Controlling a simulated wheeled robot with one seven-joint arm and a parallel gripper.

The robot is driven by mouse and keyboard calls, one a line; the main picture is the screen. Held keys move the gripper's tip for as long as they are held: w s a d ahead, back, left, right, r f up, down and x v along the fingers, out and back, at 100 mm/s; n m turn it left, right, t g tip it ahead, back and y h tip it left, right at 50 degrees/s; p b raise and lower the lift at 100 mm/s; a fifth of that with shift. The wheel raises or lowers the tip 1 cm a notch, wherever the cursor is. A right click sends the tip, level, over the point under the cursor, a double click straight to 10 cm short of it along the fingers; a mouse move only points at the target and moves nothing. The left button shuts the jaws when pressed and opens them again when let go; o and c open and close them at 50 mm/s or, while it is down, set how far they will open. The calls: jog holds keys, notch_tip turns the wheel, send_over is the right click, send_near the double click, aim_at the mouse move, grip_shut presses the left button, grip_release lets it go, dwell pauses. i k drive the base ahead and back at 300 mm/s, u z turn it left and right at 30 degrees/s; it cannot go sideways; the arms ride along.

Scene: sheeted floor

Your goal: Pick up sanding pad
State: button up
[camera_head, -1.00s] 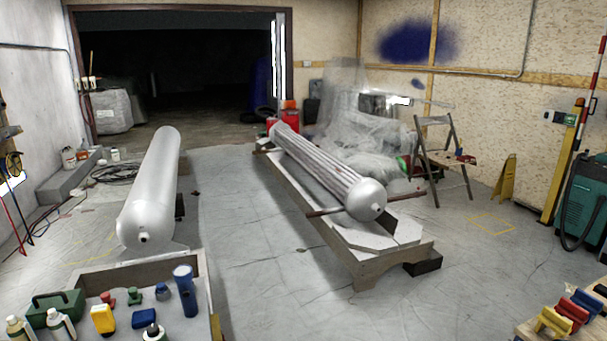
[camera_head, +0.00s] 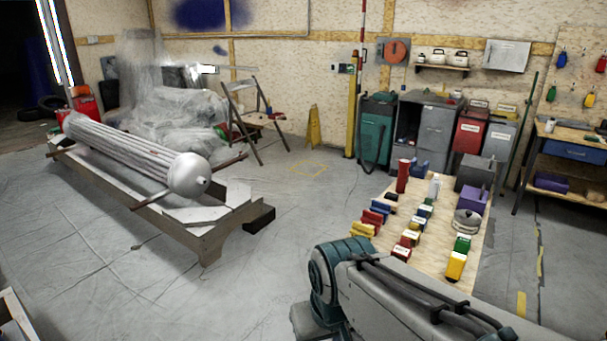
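A plywood table (camera_head: 388,262) at right centre carries several small coloured items. At its left edge is a row of blocks: a yellow block (camera_head: 362,229), a red block (camera_head: 372,217) and a blue block (camera_head: 381,207). Labelled small boxes stand in the middle, among them a red box (camera_head: 402,250). I cannot tell at this size which item is the sanding pad. My arm (camera_head: 400,295) crosses the bottom right in front of the table's near part and hides some of it. My gripper is not in view.
A low wooden stand (camera_head: 205,243) with a metal cylinder (camera_head: 187,174) is at left. Clear sheeted floor lies between it and the plywood table. A folding chair (camera_head: 253,120), yellow floor sign (camera_head: 313,127), cabinets (camera_head: 437,127) and a workbench (camera_head: 572,150) line the back and right.

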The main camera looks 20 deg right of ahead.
aim_at(389, 196)
jog(key=i, duration=4.2)
jog(key=z, duration=2.25)
jog(key=i, duration=1.4)
jog(key=z, duration=1.3)
